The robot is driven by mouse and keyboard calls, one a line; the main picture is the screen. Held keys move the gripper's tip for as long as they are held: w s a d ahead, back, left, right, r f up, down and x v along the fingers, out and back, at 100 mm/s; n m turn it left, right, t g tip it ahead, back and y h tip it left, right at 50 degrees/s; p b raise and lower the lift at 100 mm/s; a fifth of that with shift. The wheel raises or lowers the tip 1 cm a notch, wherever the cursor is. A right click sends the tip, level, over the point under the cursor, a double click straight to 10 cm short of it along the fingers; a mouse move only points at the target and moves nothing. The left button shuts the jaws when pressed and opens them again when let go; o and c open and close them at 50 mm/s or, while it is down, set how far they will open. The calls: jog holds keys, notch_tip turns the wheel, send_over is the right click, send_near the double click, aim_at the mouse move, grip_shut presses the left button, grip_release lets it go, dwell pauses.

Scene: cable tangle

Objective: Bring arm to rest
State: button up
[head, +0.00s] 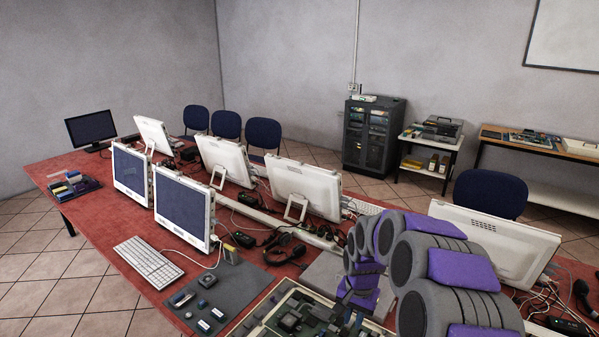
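My grey and purple arm fills the lower right of the head view and arches over the red table (95,215). Its far end bends down near a large circuit board (262,318) at the table's front. Dark parts there seem to be my gripper (345,302), low over or beside the board. Its fingers are too small and mixed with the dark board parts to tell whether they are open or shut, or hold anything.
Several monitors (185,207) stand along the table among tangled cables. A white keyboard (147,262), a grey mat (222,292) with small items and a headset (283,246) lie near the arm. Blue chairs (263,133) and a dark cabinet (371,137) stand behind.

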jog(key=s+a+r+n, duration=0.1)
jog(key=s+r+n, duration=0.1)
jog(key=s+r, duration=0.6)
jog(key=s+a+r+n, duration=0.1)
jog(key=s+r+n, duration=0.15)
jog(key=s, duration=0.85)
jog(key=s+r+n+g, duration=0.1)
jog(key=s+r, duration=0.1)
jog(key=s, duration=1.6)
jog(key=shift+s+d+r+g, duration=0.2)
jog(key=shift+s+d+g, duration=0.1)
jog(key=shift+d, duration=0.15)
jog(key=shift+o, duration=0.2)
jog(key=shift+n, duration=0.25)
